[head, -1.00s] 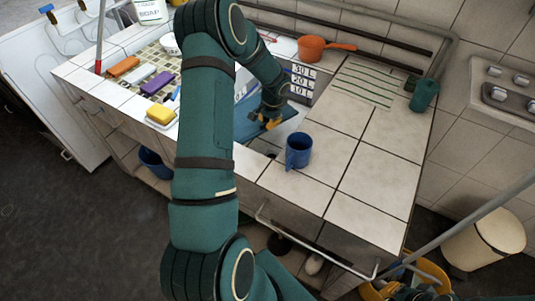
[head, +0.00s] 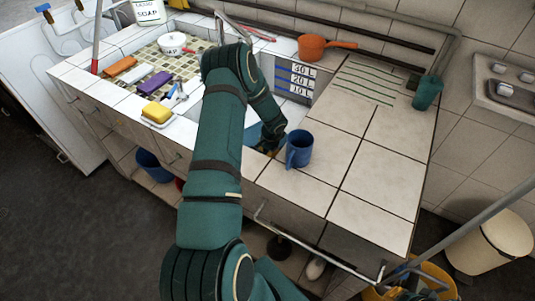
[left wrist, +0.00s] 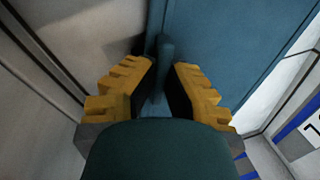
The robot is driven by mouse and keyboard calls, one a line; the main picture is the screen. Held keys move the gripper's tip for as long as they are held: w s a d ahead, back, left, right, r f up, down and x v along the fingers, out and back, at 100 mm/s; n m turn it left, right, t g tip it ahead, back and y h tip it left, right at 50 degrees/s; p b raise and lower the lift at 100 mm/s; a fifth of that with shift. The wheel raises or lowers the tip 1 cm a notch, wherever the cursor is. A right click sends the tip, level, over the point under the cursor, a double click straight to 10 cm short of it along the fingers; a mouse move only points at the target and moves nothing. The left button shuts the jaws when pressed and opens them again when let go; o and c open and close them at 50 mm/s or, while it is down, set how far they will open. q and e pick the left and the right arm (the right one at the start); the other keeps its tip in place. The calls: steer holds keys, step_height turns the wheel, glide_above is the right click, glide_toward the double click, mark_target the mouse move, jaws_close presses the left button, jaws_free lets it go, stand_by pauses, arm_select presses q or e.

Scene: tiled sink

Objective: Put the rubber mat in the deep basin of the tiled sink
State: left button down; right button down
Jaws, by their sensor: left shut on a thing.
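The rubber mat (left wrist: 225,45) is a flat blue sheet with a narrow upright ridge, seen close up in the left wrist view. My left gripper (left wrist: 163,78) has its yellow fingers on both sides of that ridge and is shut on it. In the head view my left gripper (head: 267,147) reaches down into the deep basin (head: 308,94), whose wall carries litre marks. My arm and the basin's front edge hide most of the mat there, so I cannot tell whether it touches the floor.
A blue mug (head: 299,149) stands on the tiled counter close to my left gripper. An orange pan (head: 314,48) and a green cup (head: 427,92) stand farther back. Brushes and a yellow sponge (head: 156,113) lie left of my arm. The counter right of the mug is clear.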

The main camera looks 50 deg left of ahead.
arm_select(q)
steer(key=shift+f, duration=0.5)
steer(key=c, duration=1.1)
jaws_free()
steer(key=shift+c, duration=0.2)
steer(key=shift+r, duration=0.1)
step_height(320, 180, up, 12)
steer(key=d+p, duration=0.2)
steer(key=shift+s+d+p, duration=0.15)
steer(key=shift+p, duration=0.2)
